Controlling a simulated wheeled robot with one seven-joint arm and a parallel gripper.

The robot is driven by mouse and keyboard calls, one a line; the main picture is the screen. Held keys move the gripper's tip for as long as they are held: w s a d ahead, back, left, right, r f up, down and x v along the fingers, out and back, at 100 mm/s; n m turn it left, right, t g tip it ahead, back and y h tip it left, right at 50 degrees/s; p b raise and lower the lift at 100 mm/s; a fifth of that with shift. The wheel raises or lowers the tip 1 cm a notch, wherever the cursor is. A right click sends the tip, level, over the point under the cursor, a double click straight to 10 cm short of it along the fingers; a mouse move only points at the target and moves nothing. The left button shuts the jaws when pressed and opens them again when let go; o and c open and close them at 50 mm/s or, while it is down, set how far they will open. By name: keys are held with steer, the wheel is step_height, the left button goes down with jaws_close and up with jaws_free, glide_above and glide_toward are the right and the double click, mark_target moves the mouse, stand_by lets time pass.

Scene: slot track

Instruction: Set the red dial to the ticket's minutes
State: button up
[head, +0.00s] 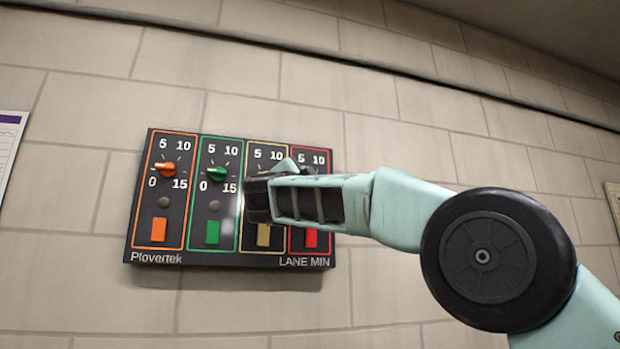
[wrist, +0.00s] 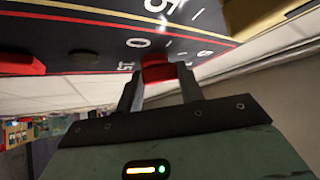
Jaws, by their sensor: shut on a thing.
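The red dial (wrist: 157,70) shows in the wrist view between the two fingers of my gripper (wrist: 157,82), which is shut on it. Its pointer direction cannot be made out there. In the head view my arm covers the red dial and most of the red-framed column (head: 325,160), the rightmost on the dark panel. Scale marks 5 and 10 show at its top. The red button (head: 311,238) below is partly visible, and also in the wrist view (wrist: 22,62). No ticket text is readable.
The panel (head: 150,257) also has an orange dial (head: 165,169) and a green dial (head: 217,174), with an orange button (head: 159,229), a green button (head: 213,232) and a yellow button (head: 263,235). Cut-off papers hang at the left (head: 10,150) and right edges.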

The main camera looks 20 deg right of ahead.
steer(key=shift+r+m+g, duration=0.1)
steer(key=shift+m+g, duration=0.4)
steer(key=shift+m, duration=0.3)
steer(key=o, duration=1)
steer(key=b+v, duration=0.9)
steer(key=v, duration=0.8)
steer(key=shift+s+a, duration=0.1)
